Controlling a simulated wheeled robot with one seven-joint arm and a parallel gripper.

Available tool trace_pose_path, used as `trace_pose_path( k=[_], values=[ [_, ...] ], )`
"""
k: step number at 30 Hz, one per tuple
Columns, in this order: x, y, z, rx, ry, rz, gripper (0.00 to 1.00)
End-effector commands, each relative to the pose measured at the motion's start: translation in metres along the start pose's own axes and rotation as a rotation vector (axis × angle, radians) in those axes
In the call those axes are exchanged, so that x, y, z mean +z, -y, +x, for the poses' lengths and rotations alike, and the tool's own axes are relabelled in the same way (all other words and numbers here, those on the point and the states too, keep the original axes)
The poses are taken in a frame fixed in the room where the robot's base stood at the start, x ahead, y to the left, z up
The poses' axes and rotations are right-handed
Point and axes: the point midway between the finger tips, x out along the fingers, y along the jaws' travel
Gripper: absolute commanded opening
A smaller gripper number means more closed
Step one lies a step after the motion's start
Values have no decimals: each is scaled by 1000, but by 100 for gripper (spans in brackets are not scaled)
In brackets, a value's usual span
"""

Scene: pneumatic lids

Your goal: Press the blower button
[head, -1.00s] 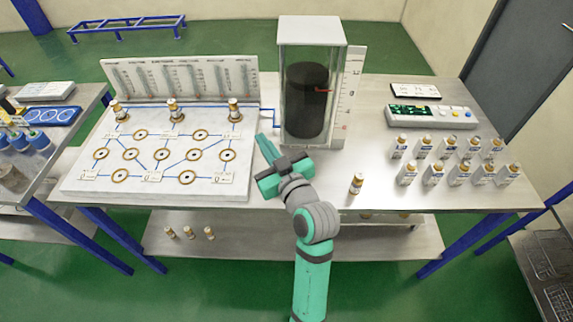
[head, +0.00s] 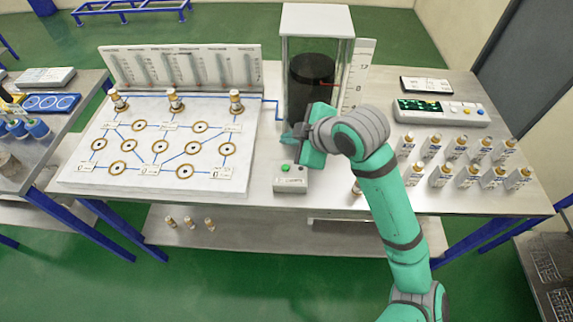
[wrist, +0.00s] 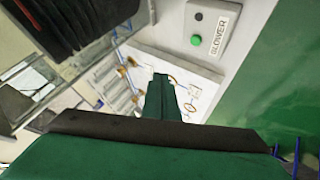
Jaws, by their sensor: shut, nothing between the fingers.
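The blower button is a green round button (head: 286,168) on a small pale box (head: 291,186) near the table's front edge, right of the white board. In the wrist view the green button (wrist: 196,40) sits on a grey box labelled BLOWER (wrist: 212,32), beside a small dark spot. My gripper (head: 290,140) is shut and empty, above and behind the box in the head view, in front of the clear cylinder. In the wrist view its shut fingers (wrist: 161,92) show below the box in the picture, apart from the button.
A clear column with a black cylinder (head: 308,95) stands close behind my gripper. The white board (head: 100,180) with ringed ports and blue lines lies to the left. Several small labelled bottles (head: 465,165) and a control panel (head: 440,112) stand to the right.

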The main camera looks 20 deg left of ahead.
Motion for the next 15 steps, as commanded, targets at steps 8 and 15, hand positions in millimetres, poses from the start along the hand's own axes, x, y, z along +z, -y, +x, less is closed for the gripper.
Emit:
trace_pose_path(
  k=[8, 15],
  values=[
    [0, 0, 1, 1, -2, 1, 0],
    [9, 10, 13, 1, -3, 4, 0]
  ],
)
